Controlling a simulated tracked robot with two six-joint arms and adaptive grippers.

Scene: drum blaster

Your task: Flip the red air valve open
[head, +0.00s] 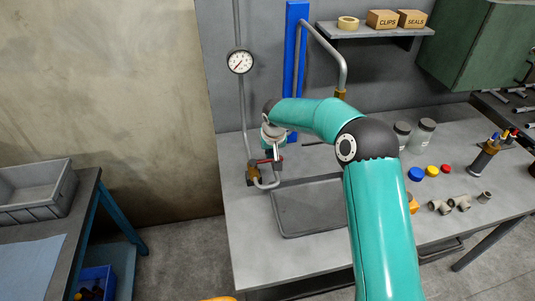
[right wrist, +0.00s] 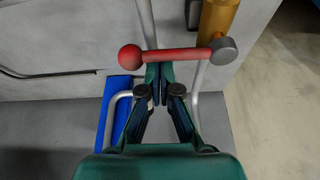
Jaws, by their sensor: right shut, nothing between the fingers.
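The red valve lever (right wrist: 178,55) crosses the upper part of the right wrist view, with a red ball knob at its left end and a grey pivot at its right end. The brass valve body (right wrist: 215,20) is beside the pivot. In the head view the red lever (head: 263,161) is small and partly hidden by my right gripper (head: 277,156). In the right wrist view my right gripper (right wrist: 159,72) is shut and empty, its fingertips right at the middle of the lever. I cannot tell whether they touch it. My left gripper is out of view.
A grey pipe (head: 243,110) with a pressure gauge (head: 240,62) runs down to the valve. A shallow grey tray (head: 288,234) lies on the workbench (head: 248,255) near it. Jars (head: 424,133), coloured caps (head: 416,174) and pipe fittings (head: 461,202) stand to the right.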

